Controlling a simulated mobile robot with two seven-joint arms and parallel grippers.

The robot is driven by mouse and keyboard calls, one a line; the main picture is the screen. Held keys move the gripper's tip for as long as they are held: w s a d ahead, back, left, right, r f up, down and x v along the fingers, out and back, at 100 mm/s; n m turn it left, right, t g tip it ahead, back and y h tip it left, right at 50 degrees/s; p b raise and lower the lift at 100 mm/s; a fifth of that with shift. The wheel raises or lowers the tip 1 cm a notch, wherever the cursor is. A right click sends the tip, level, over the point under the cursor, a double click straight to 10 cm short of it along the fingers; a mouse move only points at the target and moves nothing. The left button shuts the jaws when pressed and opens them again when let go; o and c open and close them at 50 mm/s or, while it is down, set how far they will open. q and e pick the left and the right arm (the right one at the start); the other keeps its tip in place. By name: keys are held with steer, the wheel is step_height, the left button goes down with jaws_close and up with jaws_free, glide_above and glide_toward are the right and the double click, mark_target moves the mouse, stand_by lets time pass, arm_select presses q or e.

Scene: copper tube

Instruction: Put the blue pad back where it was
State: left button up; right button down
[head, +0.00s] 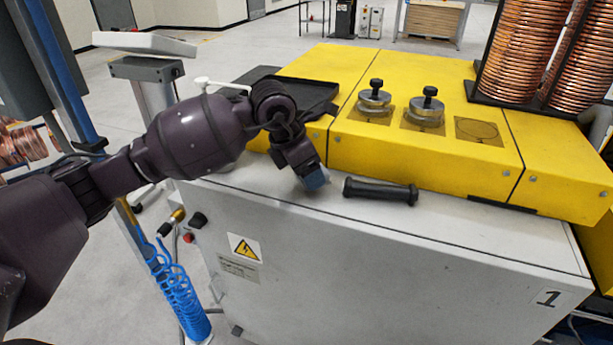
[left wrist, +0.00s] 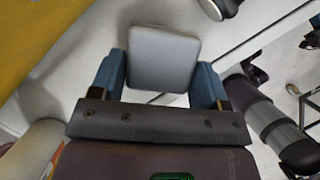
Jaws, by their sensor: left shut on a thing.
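My left gripper (head: 316,180) is over the near strip of the white cabinet top (head: 440,215), just left of a black handle. In the left wrist view a flat, rounded square pad (left wrist: 164,58) sits between the two blue fingers of my left gripper (left wrist: 163,75). The gripper is shut on it. The pad's face looks light grey there, not clearly blue. In the head view only a small blue patch shows at the gripper's tip, and I cannot tell pad from finger. Whether the pad touches the cabinet top is unclear. My right gripper is out of view.
The black handle (head: 380,191) lies on the cabinet top. Behind is the yellow machine cover (head: 440,155) with two black-knobbed metal discs (head: 374,104) (head: 424,112). A black tray (head: 300,95) lies at its left. Copper coils (head: 525,45) stand at the back right.

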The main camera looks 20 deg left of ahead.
arm_select(q)
step_height(320, 180, down, 2)
steer(key=shift+f, duration=0.25)
steer(key=o, duration=0.9)
steer(key=shift+a+r, duration=0.1)
steer(key=shift+r, duration=0.35)
steer(key=b+v, duration=0.1)
steer(key=v, duration=1)
steer(key=shift+s, duration=0.2)
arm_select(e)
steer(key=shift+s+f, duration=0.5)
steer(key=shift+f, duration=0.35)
arm_select(q)
steer(key=shift+a+r, duration=0.1)
steer(key=shift+r, duration=0.05)
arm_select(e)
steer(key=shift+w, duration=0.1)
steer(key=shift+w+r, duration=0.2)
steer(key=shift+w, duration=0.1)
